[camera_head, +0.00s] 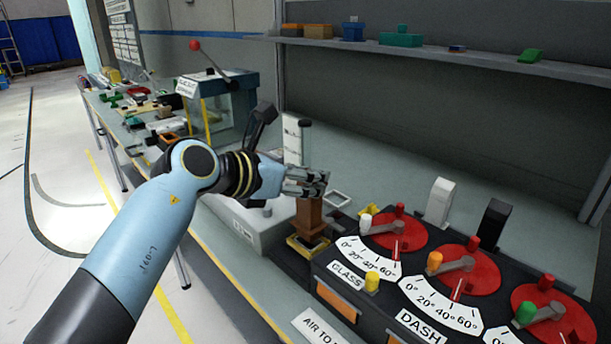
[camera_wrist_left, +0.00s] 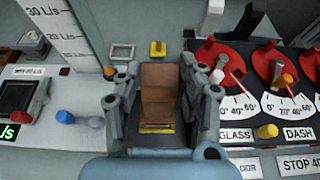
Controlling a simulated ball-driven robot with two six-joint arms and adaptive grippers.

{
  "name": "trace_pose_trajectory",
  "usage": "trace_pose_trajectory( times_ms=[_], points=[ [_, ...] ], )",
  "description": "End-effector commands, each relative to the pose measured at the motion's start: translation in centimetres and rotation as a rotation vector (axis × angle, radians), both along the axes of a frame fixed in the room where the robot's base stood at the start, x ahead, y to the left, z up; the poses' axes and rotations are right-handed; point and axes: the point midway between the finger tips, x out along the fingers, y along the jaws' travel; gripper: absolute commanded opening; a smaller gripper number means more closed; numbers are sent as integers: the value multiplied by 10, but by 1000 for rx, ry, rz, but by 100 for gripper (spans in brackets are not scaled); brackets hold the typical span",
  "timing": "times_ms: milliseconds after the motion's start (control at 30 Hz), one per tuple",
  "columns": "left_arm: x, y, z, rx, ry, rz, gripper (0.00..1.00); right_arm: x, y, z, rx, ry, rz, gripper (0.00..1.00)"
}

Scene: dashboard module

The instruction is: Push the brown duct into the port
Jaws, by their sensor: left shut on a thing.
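The brown duct (camera_head: 309,214) stands upright at the left end of the dashboard module, its lower end at the yellow-rimmed port (camera_head: 307,247). My left gripper (camera_head: 316,180) is shut on the upper part of the duct. In the left wrist view the duct (camera_wrist_left: 158,98) sits between the two fingers of my left gripper (camera_wrist_left: 160,92), with a yellow edge of the port (camera_wrist_left: 157,128) showing just below it. How deep the duct sits in the port cannot be told. My right gripper is in neither view.
The black module (camera_head: 345,290) with red dials (camera_head: 470,268) and levers stands close on the right. A grey unit (camera_head: 255,225) with a white scale column (camera_wrist_left: 68,38) is on the left. A shelf (camera_head: 400,48) with small parts runs behind.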

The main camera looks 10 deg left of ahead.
Motion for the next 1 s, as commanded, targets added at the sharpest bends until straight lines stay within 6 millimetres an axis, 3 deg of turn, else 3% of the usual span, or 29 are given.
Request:
trace_pose_trajectory(
  times_ms=[1000],
  points=[
    [0,0,-8,-1,1,0,0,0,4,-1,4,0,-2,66]
  ],
)
